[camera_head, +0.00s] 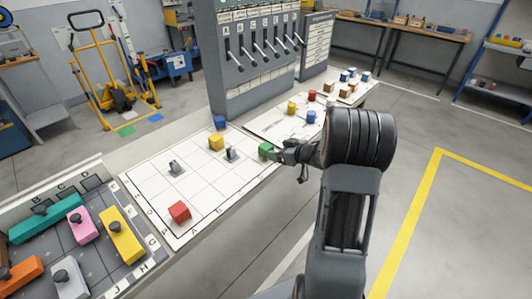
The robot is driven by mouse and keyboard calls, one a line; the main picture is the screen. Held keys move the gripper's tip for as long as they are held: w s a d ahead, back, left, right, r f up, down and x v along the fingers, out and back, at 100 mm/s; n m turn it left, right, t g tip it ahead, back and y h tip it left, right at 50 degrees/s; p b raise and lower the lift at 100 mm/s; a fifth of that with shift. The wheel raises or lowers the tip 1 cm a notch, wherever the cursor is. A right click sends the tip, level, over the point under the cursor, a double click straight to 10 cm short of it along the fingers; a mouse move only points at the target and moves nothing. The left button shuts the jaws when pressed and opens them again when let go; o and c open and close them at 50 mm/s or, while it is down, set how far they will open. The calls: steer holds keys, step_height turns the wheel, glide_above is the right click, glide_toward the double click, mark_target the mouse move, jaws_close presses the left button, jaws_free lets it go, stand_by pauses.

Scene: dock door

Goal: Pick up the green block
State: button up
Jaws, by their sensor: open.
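The green block (265,150) sits near the front edge of the white gridded board (208,196), toward its right end. My gripper (278,152) is open and comes in from the right, right beside the green block. The fingers are small and dark here, and I cannot tell whether they touch the block or reach around it. My dark wrist and arm cover part of the table edge to the right.
A yellow block (216,142), a blue block (220,122) and a red block (180,211) are on the same board, with small grey pegs (231,153). A grey lever panel (258,55) stands behind. A tray (152,258) with coloured knobbed pieces is at lower left.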

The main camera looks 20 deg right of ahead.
mark_target(271, 149)
steer(key=shift+b+x, duration=0.3)
steer(key=shift+x, duration=3.55)
steer(key=shift+f, duration=0.15)
steer(key=shift+c, duration=0.2)
steer(key=c, duration=1)
steer(key=shift+c, duration=0.2)
